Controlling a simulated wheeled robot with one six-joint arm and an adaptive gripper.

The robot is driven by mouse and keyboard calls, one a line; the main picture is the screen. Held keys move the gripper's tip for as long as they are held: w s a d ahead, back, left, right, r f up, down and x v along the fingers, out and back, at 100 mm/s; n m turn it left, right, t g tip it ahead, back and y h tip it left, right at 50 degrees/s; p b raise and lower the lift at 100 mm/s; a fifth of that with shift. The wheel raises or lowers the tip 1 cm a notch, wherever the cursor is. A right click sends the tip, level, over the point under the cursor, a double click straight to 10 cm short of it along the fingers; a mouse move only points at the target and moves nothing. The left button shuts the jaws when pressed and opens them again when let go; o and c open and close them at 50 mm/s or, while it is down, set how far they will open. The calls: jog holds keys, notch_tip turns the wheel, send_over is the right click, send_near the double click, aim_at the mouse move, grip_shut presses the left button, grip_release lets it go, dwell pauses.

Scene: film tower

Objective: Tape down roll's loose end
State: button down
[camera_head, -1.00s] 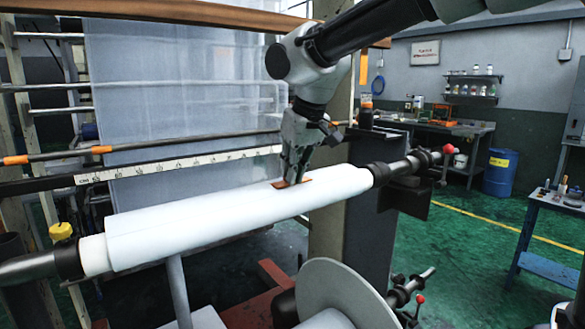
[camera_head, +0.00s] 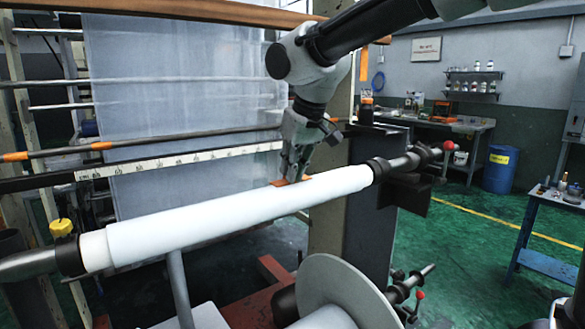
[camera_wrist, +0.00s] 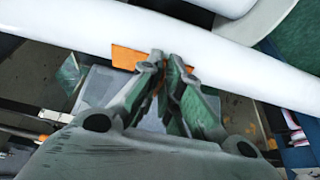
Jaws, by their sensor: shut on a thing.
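The white film roll (camera_head: 235,217) lies across the stand on a dark shaft, and it also shows in the wrist view (camera_wrist: 60,30). My gripper (camera_head: 289,181) is at the far upper side of the roll, right of its middle. Its fingers (camera_wrist: 166,62) are shut on an orange piece of tape (camera_wrist: 130,58). In the wrist view the tape lies against the roll's edge and sticks out on both sides of the fingers. In the head view only a small orange strip (camera_head: 306,181) shows. I cannot make out the film's loose end.
A translucent film sheet (camera_head: 185,110) hangs behind the roll, with a ruled bar (camera_head: 190,160) across it. A large pale disc (camera_head: 345,290) stands below in front. A black-handled shaft end with a red knob (camera_head: 449,147) juts out right. Open green floor lies to the right.

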jog(key=c, duration=1.5)
grip_release()
jog(key=v, duration=1.2)
jog(key=s+d+f+m+h, duration=0.1)
jog(key=s+d+f, duration=0.4)
jog(key=d, duration=0.5)
jog(key=s+d+f+m, duration=0.3)
jog(key=s+d+f, duration=0.3)
jog(key=d, duration=0.5)
jog(key=s+d+f+m+h, duration=0.1)
jog(key=s+d+f+m, duration=0.1)
jog(key=s+d+f, duration=0.4)
jog(key=shift+s+d+m+t+h, duration=0.1)
jog(key=shift+s+d+m, duration=0.1)
jog(key=shift+d, duration=0.7)
jog(key=shift+s+d+m+t+h, duration=0.1)
jog(key=shift+s+d, duration=0.1)
jog(key=shift+d, duration=0.7)
jog(key=shift+s+d+m+t+h, duration=0.1)
jog(key=shift+s+d, duration=0.1)
jog(key=shift+d, duration=0.7)
